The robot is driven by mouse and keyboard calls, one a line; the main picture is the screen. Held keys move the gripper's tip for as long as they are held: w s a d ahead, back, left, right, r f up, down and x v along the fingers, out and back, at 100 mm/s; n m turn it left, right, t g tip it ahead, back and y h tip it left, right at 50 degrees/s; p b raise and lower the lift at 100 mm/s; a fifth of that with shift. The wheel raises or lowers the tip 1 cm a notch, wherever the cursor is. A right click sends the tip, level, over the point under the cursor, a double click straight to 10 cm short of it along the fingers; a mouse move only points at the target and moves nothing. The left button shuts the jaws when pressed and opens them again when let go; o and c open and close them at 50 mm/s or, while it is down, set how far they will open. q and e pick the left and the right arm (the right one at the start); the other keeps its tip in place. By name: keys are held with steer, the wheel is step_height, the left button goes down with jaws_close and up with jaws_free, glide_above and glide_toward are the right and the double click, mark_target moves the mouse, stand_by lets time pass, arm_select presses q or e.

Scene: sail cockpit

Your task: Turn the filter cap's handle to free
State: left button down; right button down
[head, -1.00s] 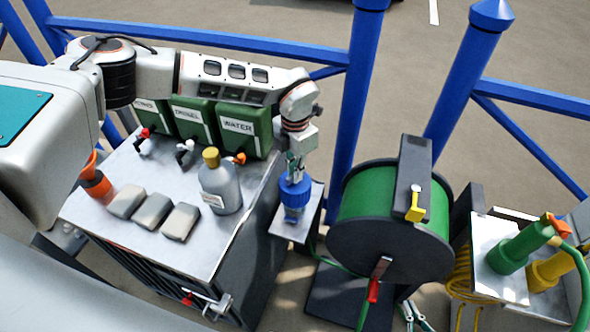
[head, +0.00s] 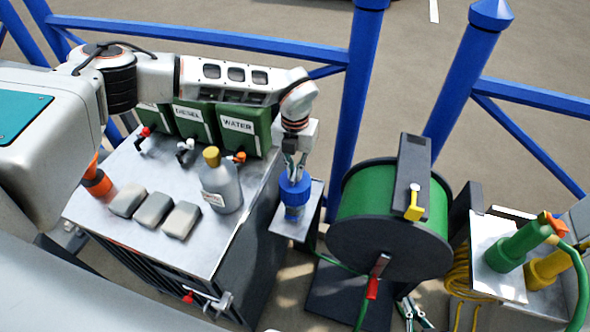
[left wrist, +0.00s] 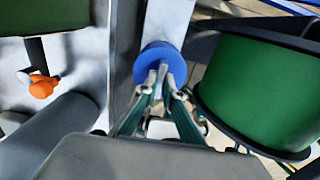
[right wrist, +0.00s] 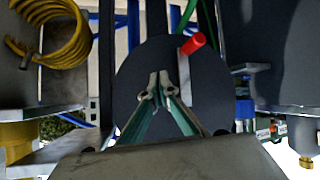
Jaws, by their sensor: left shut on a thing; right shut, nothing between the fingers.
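The blue filter cap (head: 295,188) sits upright on the blue filter on a small grey shelf (head: 285,226) beside the metal cabinet. My left gripper (head: 294,176) comes down from above and is shut at the cap's top. In the left wrist view the round cap (left wrist: 149,66) lies just past my left fingertips (left wrist: 163,80), which close over its middle. The handle is mostly hidden by the fingers, so its angle is hard to tell. My right gripper (right wrist: 157,88) is shut and empty, in front of the black hose reel disc (right wrist: 135,75).
The green hose reel (head: 375,210) stands close right of the filter. A grey bottle (head: 222,190) and several grey blocks (head: 154,210) stand on the cabinet top (head: 185,255). Green jerrycans (head: 240,128) and a blue post (head: 355,100) are behind. A red reel handle (right wrist: 193,43) shows in the right wrist view.

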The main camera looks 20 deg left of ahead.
stand_by(0.3)
arm_select(q)
steer(key=c, duration=2.2)
jaws_free()
steer(key=shift+o, duration=0.2)
steer(key=shift+r, duration=0.15)
step_height(320, 180, up, 12)
